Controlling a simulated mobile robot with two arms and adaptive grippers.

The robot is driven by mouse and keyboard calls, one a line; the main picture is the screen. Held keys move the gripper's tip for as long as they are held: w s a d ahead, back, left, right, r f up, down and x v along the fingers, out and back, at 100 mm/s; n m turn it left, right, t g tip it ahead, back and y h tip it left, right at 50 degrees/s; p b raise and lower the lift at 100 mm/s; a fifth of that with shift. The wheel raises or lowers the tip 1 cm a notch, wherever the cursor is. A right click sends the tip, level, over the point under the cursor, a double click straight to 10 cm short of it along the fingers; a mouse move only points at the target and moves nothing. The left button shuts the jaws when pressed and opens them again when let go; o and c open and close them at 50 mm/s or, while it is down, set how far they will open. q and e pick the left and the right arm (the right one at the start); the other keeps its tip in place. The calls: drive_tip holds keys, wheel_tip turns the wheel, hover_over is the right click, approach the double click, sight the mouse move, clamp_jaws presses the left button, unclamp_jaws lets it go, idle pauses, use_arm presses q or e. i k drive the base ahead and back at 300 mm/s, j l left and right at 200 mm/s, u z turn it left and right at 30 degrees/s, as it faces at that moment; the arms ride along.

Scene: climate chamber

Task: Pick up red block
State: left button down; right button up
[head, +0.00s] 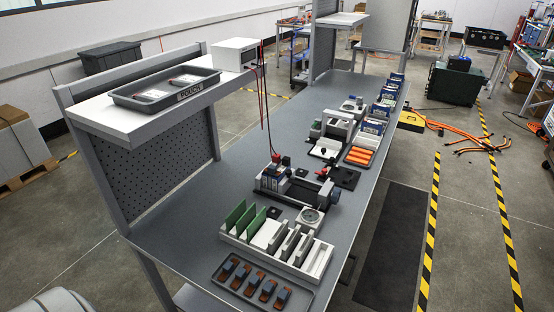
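I cannot make out a plain red block in the head view. Small red parts show on the device (272,180) at the middle of the workbench (185,225), with a red tip (276,158) on top and a red piece (321,172) to its right. Several small blue and reddish-brown pieces (267,290) lie in a dark tray (222,285) at the bench's near end; they are too small to identify. Neither of my grippers shows in this view.
A white rack (318,262) holds green boards (234,214). Orange cylinders (358,157) lie farther back. A shelf (130,118) with a tray marked POUCH (187,96) overhangs the left side. The floor right of the bench has a dark mat (392,245) and striped tape (430,235).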

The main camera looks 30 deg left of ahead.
sight(276, 158)
drive_tip(key=i+l+u, duration=0.1)
drive_tip(key=u, duration=0.35)
drive_tip(key=l+u, duration=0.1)
drive_tip(key=u, duration=0.4)
drive_tip(key=i+l+u, duration=0.1)
drive_tip(key=u, duration=0.35)
drive_tip(key=l+u, duration=0.2)
drive_tip(key=l, duration=0.3)
drive_tip(key=l+u, duration=0.2)
drive_tip(key=l, duration=0.35)
drive_tip(key=l+u, duration=0.2)
drive_tip(key=l, duration=0.35)
drive_tip(key=l+u, duration=0.2)
drive_tip(key=l, duration=0.3)
drive_tip(key=k+l+u, duration=0.2)
drive_tip(key=l, duration=0.3)
drive_tip(key=k+l+u, duration=0.2)
drive_tip(key=l, duration=0.3)
drive_tip(key=i+l, duration=0.05)
drive_tip(key=i, duration=0.05)
